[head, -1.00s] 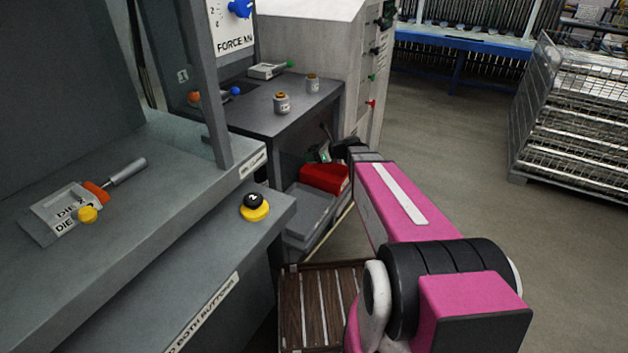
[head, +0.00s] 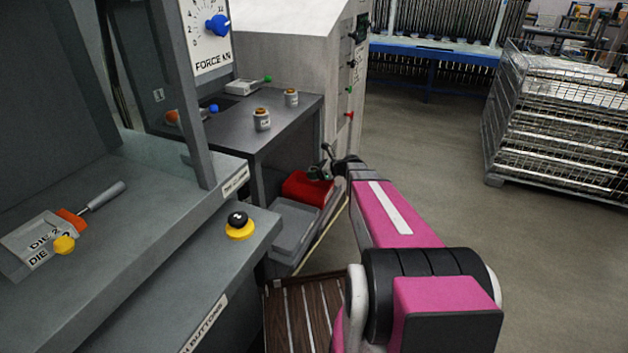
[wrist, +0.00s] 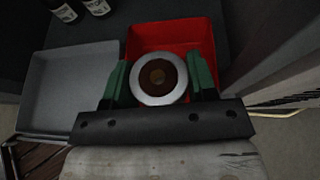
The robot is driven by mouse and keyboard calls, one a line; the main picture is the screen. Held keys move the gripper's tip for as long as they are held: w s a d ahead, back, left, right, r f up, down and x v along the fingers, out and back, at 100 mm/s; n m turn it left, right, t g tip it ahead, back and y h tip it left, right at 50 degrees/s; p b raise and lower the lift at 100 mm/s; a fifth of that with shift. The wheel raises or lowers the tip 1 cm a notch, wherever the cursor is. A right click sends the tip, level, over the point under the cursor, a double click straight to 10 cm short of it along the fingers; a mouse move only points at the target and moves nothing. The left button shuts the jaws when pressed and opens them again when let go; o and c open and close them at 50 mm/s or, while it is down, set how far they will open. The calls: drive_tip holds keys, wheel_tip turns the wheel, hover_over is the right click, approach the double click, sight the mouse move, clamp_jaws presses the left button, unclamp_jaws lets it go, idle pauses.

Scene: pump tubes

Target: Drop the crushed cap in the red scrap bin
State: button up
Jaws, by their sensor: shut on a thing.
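The crushed cap (wrist: 158,77) shows in the wrist view as a round pale ring with a brown centre. My gripper (wrist: 160,82) is shut on it, with a green finger on each side. The red scrap bin (wrist: 170,35) lies behind the cap in the wrist view, and the cap covers part of its inside. In the head view the red bin (head: 307,189) sits low beside the dark bench, and my gripper (head: 322,168) is above its back edge. The cap cannot be made out in the head view.
A grey bin (head: 292,228) stands next to the red one; it also shows in the wrist view (wrist: 70,85). Two small labelled cylinders (head: 262,119) stand on the bench top (head: 285,112). A wire cage (head: 560,120) stands at the right, with clear floor between.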

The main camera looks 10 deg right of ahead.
drive_tip(key=shift+f, duration=1.9)
drive_tip(key=shift+f, duration=0.1)
drive_tip(key=shift+f, duration=0.55)
drive_tip(key=o, duration=1.1)
drive_tip(key=shift+f, duration=0.15)
drive_tip(key=shift+c, duration=0.2)
